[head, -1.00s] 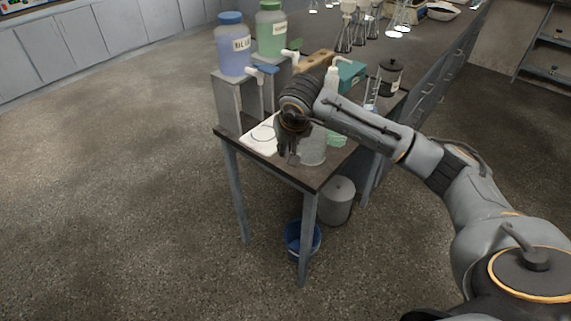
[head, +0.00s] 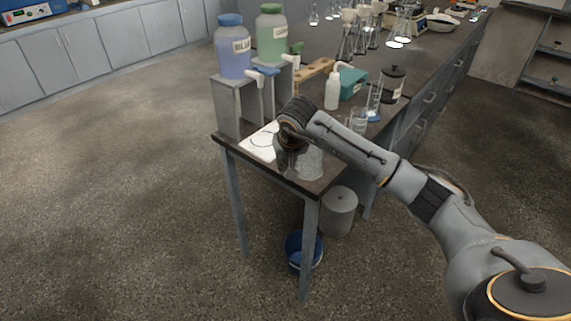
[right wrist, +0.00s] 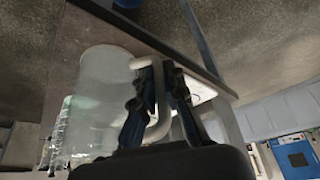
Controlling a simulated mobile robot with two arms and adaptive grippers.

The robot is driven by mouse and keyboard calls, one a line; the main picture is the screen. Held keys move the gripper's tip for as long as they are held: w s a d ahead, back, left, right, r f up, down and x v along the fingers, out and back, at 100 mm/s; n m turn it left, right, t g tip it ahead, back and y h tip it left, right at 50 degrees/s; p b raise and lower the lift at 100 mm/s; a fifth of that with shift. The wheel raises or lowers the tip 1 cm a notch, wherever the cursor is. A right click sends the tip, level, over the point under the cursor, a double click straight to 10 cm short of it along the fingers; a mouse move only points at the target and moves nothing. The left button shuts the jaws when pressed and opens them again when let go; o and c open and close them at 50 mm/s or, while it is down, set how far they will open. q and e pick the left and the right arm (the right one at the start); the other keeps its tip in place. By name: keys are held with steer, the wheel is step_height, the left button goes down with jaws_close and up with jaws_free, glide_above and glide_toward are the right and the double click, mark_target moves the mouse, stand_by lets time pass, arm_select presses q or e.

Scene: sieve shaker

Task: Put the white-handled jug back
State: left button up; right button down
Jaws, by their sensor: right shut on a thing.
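The white-handled jug (head: 309,163) is a clear, frosted-looking vessel near the front corner of the small dark-topped table (head: 318,190). In the right wrist view the jug (right wrist: 104,85) fills the left side, with its white handle (right wrist: 160,128) running between my fingers. My right gripper (right wrist: 157,95) is shut on this handle. In the head view my right gripper (head: 287,160) is at the jug's left side, partly hidden by my wrist. I cannot tell whether the jug's base touches the table. My left gripper is not in view.
A white mat (head: 252,147) with a ring mark lies left of the jug. Blue (head: 232,55) and green (head: 270,40) dispenser jars stand on stands behind. A white bottle (head: 332,92), a glass beaker (head: 358,121) and a dark-lidded jar (head: 392,83) stand further back. A blue bucket (head: 302,252) sits below.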

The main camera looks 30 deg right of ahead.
steer(key=shift+f, duration=0.1)
steer(key=c, duration=1.4)
jaws_free()
steer(key=shift+r, duration=0.25)
steer(key=shift+s+r, duration=0.1)
steer(key=shift+r, duration=0.25)
steer(key=v, duration=1.1)
steer(key=shift+s, duration=0.1)
